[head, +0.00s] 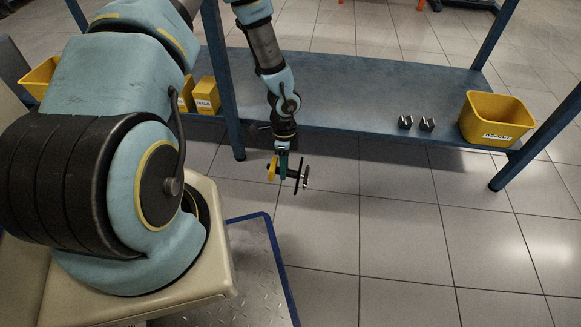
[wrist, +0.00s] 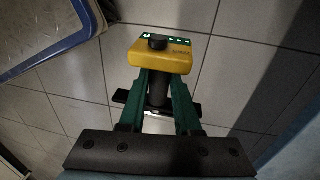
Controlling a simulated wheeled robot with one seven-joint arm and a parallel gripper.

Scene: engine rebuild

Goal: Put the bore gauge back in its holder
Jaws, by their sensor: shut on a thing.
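The bore gauge has a yellow body (wrist: 160,57) with a black knob and a dark stem between my fingers in the wrist view. In the head view its yellow part (head: 272,169) shows left of my fingers, with dark bars to their right. My gripper (wrist: 160,95) has its two green fingers shut on the dark stem. In the head view my gripper (head: 286,168) hangs over the floor, in front of the blue shelf's near edge. Two small dark notched blocks (head: 405,122) (head: 427,124) stand on the shelf; I cannot tell if they are the holder.
The blue shelf (head: 345,95) is mostly bare in the middle. A yellow bin (head: 494,118) stands at its right end. Yellow boxes (head: 206,96) stand at the left. Blue legs (head: 222,80) rise at its corners. Open tiled floor (head: 400,230) lies in front.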

